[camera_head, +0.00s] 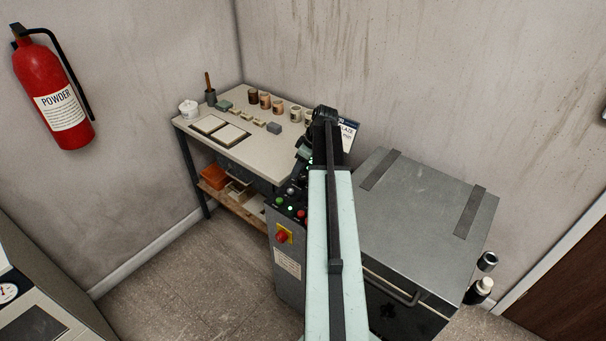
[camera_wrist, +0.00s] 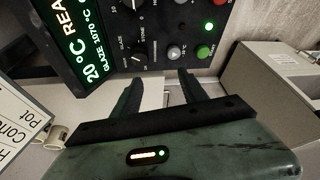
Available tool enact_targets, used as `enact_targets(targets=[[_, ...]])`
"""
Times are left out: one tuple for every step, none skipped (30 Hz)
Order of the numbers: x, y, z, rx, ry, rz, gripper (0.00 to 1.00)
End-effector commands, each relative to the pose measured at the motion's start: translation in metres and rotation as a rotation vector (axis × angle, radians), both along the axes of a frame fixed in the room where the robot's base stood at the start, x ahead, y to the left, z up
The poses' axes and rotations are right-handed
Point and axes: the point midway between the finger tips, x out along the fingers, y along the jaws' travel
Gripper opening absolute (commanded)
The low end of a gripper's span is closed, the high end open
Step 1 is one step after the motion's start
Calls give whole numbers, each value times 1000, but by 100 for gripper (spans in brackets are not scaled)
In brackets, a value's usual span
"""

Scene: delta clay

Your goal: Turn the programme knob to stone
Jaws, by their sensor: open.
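The programme knob (camera_wrist: 138,50) is a small dark knob on the black control panel (camera_wrist: 160,25), with lettering that reads GLAZE and STONE beside it. Which mark its pointer faces is too small to tell. My gripper (camera_wrist: 160,77) is open and empty, its two dark fingers pointing at the panel's near edge. The left fingertip is close to the knob in the picture; I cannot tell the gap in depth. The lit display (camera_wrist: 85,35) reads 20 °C and GLAZE 1070 °C. In the head view my arm hides the gripper and much of the panel (camera_head: 287,210).
A grey button (camera_wrist: 174,52), a green button (camera_wrist: 203,51) and a second dial (camera_wrist: 134,5) sit near the knob. A red-and-yellow switch (camera_head: 283,236) is on the cabinet front. The kiln lid (camera_head: 420,210) lies right, a workbench (camera_head: 205,120) left. Floor (camera_head: 180,280) is clear.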

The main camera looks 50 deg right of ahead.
Motion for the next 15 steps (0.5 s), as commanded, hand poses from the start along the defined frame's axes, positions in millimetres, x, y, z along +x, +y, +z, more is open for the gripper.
enact_targets(targets=[[-8,-22,3,-7,-17,3,50],[-12,-29,4,-12,-25,8,50],[-16,-36,5,-16,-33,14,50],[-18,-39,5,-19,-37,16,50],[-20,-41,5,-21,-39,19,50],[-20,-42,5,-22,-41,20,50],[-21,-42,4,-22,-41,21,50],[-20,-42,4,-22,-41,21,50],[-20,-41,2,-22,-41,21,50],[-20,-41,1,-22,-40,21,50],[-19,-41,-2,-22,-40,21,50],[-18,-40,-5,-22,-40,20,50],[-17,-40,-9,-22,-40,20,50],[-15,-39,-13,-22,-40,22,50],[-13,-39,-19,-22,-40,22,50]])
